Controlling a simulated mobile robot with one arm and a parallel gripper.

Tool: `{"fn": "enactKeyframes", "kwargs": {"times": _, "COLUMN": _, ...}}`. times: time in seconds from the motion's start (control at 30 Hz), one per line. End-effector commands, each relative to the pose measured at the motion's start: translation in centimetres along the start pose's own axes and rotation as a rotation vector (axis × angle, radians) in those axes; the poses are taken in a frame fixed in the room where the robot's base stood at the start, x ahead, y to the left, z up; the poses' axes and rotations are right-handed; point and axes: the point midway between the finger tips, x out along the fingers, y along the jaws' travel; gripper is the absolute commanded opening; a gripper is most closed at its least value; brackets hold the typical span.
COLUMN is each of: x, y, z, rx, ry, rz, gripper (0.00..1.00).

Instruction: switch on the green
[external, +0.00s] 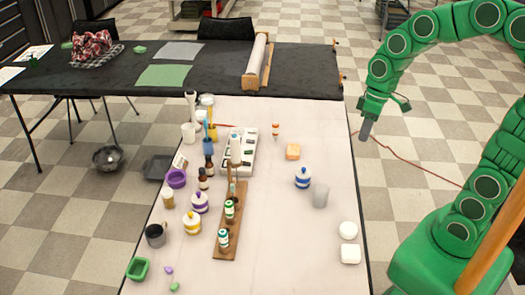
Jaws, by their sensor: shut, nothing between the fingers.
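No switch clearly marked green can be made out. A long white block (247,158) with dark squares along it lies near the middle of the white table; whether these are switches is too small to tell. A green dish (138,268) sits at the near left table corner, with a small green piece (174,287) to its right. My gripper (366,137) is shut and empty, pointing down beside the right edge of the white table, well to the right of the white block.
The white table (290,235) holds a wooden rack (230,219) with bottles, several jars, a blue-banded jar (303,178), a grey cup (320,195) and an orange sponge (293,152). A black table (210,65) stands behind.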

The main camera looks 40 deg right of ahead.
Motion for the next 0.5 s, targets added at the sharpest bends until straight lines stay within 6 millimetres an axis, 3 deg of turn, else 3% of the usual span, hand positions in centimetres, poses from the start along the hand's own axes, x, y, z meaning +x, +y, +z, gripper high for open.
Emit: {"fn": "enactKeyframes", "kwargs": {"times": 0.5, "x": 2.3, "y": 1.5, "z": -11.6, "rx": -0.182, "ry": 0.156, "rz": -0.08, "gripper": 0.0}}
